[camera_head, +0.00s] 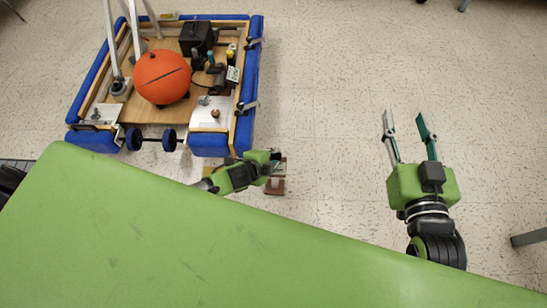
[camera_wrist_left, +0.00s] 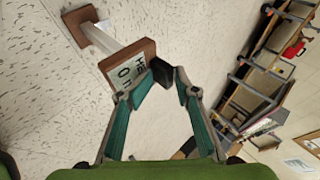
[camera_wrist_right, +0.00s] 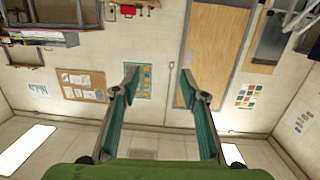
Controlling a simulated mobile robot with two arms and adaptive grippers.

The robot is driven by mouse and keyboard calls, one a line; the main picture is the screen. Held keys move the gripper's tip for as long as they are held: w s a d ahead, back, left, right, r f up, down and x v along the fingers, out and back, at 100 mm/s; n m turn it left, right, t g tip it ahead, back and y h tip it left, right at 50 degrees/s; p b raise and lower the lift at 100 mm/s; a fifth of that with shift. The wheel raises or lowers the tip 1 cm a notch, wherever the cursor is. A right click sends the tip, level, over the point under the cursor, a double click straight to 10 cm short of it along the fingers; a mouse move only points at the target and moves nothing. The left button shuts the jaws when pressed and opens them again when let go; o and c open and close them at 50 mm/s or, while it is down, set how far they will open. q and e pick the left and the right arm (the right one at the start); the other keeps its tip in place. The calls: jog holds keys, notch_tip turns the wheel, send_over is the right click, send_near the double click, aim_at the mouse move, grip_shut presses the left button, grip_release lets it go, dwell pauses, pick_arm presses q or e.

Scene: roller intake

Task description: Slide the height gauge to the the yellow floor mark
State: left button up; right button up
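The height gauge (camera_head: 274,187) stands on the floor by the robot frame's lower right corner, partly behind my left gripper (camera_head: 271,162). In the left wrist view, it has brown end blocks (camera_wrist_left: 127,63), a pale post (camera_wrist_left: 105,41) and a printed label. My left gripper's fingertips (camera_wrist_left: 165,75) are close together on a small dark block at the labelled end, apparently part of the gauge. My right gripper (camera_head: 406,131) is open and empty over bare floor. A small yellowish patch (camera_head: 209,170) shows beside my left arm; I cannot tell if it is the floor mark.
The frame with blue bumpers (camera_head: 250,60) holds an orange ball (camera_head: 161,77) and stands at upper left. A green surface (camera_head: 150,225) covers the lower foreground and hides floor. The speckled floor (camera_head: 325,80) right of the frame is clear. A shelf rack (camera_wrist_left: 265,75) shows in the left wrist view.

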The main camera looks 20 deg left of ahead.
jog(key=shift+f, duration=0.35)
dwell(0.3)
jog(key=shift+s+d+f+g, duration=0.2)
jog(key=shift+s+f+g, duration=0.05)
jog(key=shift+f+g, duration=0.4)
jog(key=shift+f, duration=0.1)
dwell(0.4)
